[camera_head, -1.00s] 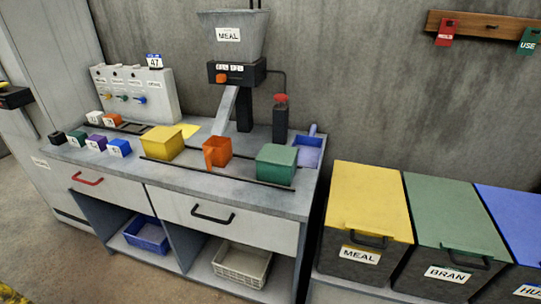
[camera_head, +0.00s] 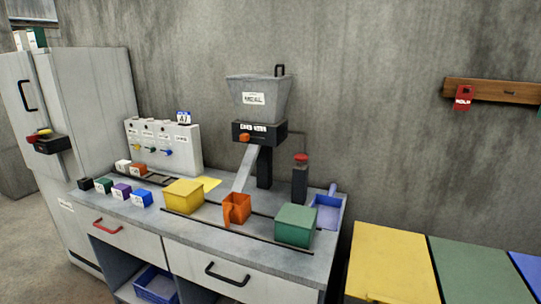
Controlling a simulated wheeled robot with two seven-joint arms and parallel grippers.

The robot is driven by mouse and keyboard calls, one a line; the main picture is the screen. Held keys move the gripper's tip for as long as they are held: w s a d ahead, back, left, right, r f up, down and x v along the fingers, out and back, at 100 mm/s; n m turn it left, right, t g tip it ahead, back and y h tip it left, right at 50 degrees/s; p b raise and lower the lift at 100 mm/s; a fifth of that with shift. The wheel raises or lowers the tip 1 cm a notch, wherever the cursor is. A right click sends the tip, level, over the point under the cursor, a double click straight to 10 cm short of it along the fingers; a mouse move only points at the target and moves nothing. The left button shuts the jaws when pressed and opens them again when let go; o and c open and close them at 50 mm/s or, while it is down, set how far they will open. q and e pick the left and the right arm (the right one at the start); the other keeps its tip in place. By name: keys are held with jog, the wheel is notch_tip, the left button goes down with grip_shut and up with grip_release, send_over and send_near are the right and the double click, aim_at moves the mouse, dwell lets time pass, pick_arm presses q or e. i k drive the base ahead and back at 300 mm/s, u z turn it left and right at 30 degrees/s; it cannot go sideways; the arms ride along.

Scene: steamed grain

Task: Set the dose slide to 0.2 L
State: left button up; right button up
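The dose slide sits on the black dosing unit (camera_head: 258,132) under the grey hopper (camera_head: 257,99), on the workbench (camera_head: 190,217) by the wall. Its orange knob (camera_head: 245,138) is at the left part of the unit's front, below a white scale strip (camera_head: 253,127). The scale's figures are too small to read. A slanted metal chute (camera_head: 244,168) runs down from the unit towards an orange scoop-like cup (camera_head: 237,208). Neither of my grippers is in view.
Yellow (camera_head: 184,195) and green (camera_head: 295,225) boxes flank the orange cup on the bench. A red-topped post (camera_head: 301,180) stands right of the chute. Lidded bins, one yellow (camera_head: 392,262), stand at the right. A tall cabinet (camera_head: 92,120) stands at the left.

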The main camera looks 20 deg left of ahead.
aim_at(245, 137)
jog(key=k, duration=0.65)
jog(key=u, duration=0.4)
jog(key=i, duration=1.25)
jog(key=z, duration=0.4)
